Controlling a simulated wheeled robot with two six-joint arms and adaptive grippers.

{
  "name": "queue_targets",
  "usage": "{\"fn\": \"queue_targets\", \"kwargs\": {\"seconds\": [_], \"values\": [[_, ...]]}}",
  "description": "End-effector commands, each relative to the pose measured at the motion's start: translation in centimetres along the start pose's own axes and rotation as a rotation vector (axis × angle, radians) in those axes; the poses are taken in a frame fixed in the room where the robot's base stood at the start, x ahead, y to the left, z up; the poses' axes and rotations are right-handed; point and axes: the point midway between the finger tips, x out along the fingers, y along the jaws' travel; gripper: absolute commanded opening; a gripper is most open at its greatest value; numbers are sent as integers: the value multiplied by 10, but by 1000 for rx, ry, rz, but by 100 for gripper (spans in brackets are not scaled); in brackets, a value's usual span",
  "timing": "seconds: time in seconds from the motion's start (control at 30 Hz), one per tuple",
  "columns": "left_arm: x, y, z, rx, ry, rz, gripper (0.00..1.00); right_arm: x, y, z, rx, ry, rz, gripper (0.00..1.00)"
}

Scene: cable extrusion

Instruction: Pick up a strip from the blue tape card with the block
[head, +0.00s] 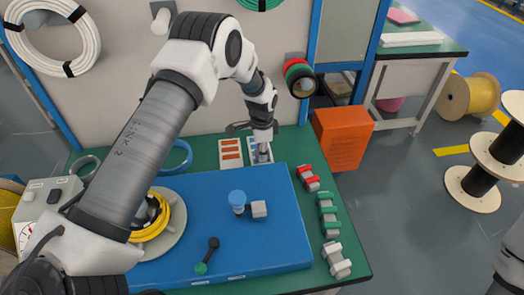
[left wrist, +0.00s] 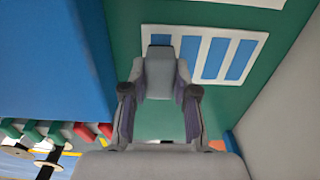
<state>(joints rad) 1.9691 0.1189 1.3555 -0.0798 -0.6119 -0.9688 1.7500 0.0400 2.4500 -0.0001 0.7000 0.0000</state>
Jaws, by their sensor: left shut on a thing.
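The blue tape card (head: 254,146) lies at the back of the green table, white with blue strips; it also shows in the left wrist view (left wrist: 206,58). My left gripper (head: 263,137) is above the card, pointing down. In the left wrist view its fingers (left wrist: 160,98) are shut on a grey block (left wrist: 159,78). The block's far end overlaps the left strip of the card in that view. I cannot tell whether the block touches the strip. My right gripper is not in view.
A card with red strips (head: 231,153) lies to the left of the blue one. An orange box (head: 342,138) stands to the right. Colored clamps line the right edge.

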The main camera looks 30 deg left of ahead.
Motion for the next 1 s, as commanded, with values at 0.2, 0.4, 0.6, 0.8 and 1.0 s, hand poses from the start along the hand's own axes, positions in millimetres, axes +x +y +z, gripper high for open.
{"fn": "queue_targets", "kwargs": {"seconds": [0.2,0.4,0.6,0.8,1.0], "values": [[1,0,0,0,0,0,0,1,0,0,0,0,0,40],[4,0,0,0,0,0,0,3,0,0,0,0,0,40],[8,0,0,0,0,0,0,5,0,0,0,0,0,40],[10,0,0,0,0,0,0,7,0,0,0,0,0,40],[12,0,0,0,0,0,0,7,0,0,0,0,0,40]]}}
